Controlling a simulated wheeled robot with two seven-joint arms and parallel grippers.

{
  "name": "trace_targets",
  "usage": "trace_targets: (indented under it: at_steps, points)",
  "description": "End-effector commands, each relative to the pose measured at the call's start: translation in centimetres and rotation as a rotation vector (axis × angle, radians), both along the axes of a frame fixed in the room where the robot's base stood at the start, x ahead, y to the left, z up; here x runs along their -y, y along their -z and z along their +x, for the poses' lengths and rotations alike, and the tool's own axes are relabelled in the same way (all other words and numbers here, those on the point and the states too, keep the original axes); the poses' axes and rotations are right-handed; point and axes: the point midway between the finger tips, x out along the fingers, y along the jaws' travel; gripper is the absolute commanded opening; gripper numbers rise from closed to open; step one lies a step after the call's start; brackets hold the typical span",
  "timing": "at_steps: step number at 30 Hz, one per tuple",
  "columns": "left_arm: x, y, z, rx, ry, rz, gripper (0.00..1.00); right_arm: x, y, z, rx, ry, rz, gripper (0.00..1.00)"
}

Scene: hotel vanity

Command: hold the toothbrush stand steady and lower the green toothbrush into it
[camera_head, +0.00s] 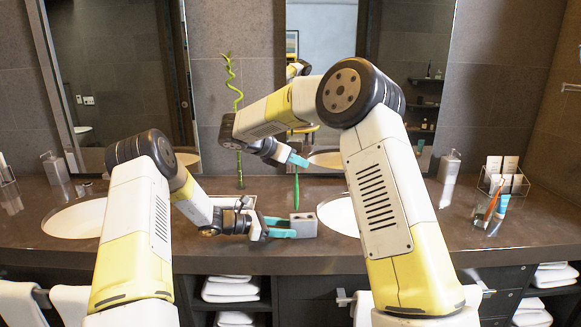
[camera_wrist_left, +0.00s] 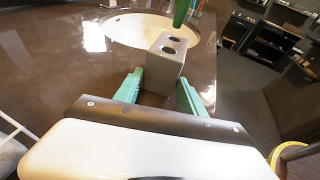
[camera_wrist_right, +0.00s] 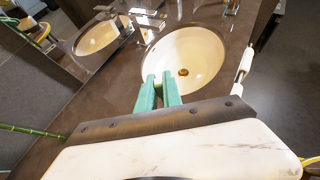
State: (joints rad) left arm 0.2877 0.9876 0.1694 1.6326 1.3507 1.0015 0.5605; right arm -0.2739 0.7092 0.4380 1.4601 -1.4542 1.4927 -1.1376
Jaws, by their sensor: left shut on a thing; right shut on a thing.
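The toothbrush stand (camera_head: 304,226) is a small grey block upright on the counter. The left wrist view shows two holes in the top of the stand (camera_wrist_left: 165,68). My left gripper (camera_head: 290,229) is shut on the stand, its teal fingers on either side. My right gripper (camera_head: 299,160) is shut on the green toothbrush (camera_head: 296,187), which hangs roughly upright above the stand. In the left wrist view the toothbrush's lower end (camera_wrist_left: 181,14) appears just above the far hole, apart from it. The right wrist view shows the right fingers (camera_wrist_right: 158,92) close together; the toothbrush is hidden there.
A sink (camera_head: 340,215) lies just right of the stand, another (camera_head: 76,218) at left. A bamboo stalk (camera_head: 238,110) stands behind. At right are a glass with an orange toothbrush (camera_head: 491,208), a tube (camera_head: 502,206) and a clear holder with cards (camera_head: 505,183). The counter front (camera_head: 270,258) is clear.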

Motion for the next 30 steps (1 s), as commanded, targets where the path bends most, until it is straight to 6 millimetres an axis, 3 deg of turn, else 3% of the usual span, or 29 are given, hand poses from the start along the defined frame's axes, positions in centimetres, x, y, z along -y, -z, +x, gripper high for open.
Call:
trace_targets:
  at_steps: [30]
  points:
    - [0.0,0.0,0.0,0.0,0.0,0.0,0.25,0.1,5.6,0.1,0.0,0.004,0.0,0.0]
